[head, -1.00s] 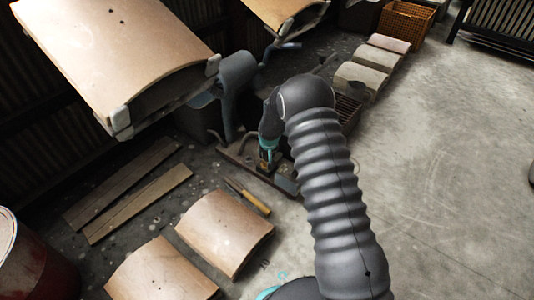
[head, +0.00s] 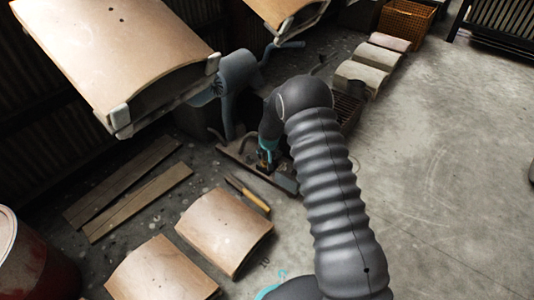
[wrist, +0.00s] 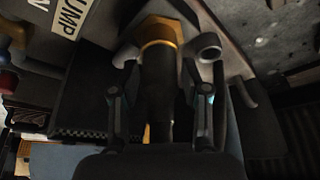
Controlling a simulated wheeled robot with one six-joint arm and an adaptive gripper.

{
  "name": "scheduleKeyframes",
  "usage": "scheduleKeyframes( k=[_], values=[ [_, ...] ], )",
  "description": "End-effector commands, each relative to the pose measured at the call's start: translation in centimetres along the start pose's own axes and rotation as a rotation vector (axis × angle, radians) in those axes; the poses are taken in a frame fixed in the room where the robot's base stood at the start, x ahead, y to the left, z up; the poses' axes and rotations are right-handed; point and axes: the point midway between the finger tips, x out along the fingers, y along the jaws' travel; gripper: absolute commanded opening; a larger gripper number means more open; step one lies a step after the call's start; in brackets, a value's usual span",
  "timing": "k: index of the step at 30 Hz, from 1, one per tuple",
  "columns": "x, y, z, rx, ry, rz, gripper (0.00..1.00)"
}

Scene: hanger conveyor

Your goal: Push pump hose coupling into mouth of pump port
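In the wrist view the hose coupling, with a brass-coloured collar (wrist: 160,36) and a dark body (wrist: 160,100), stands between the two fingers of my gripper (wrist: 160,62). In the head view my gripper (head: 266,160) is low over a dark base plate (head: 235,150), partly hidden by my arm.
A wooden-handled tool (head: 250,195) and curved tan panels (head: 225,230) lie on the floor nearby. Planks (head: 135,200) lie to the left. A large hanging panel (head: 120,50) and blue-grey machinery (head: 238,70) stand close above left. The floor at right is clear.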

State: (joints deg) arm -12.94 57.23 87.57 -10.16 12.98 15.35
Motion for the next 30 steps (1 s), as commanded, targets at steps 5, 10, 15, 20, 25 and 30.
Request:
scheduleKeyframes(
  k=[5, 10, 15, 20, 25, 30],
  values=[
    [0.0, 0.0, 0.0, 0.0, 0.0, 0.0, 0.47],
    [0.0, 0.0, 0.0, 0.0, 0.0, 0.0, 0.47],
    [0.0, 0.0, 0.0, 0.0, 0.0, 0.0, 0.72],
    [0.0, 0.0, 0.0, 0.0, 0.0, 0.0, 0.76],
    [-0.1, 0.0, 0.0, 0.0, -0.001, 0.0, 0.76],
    [-1.3, 0.0, -0.1, 0.0, 0.001, 0.0, 0.76]
  ],
)
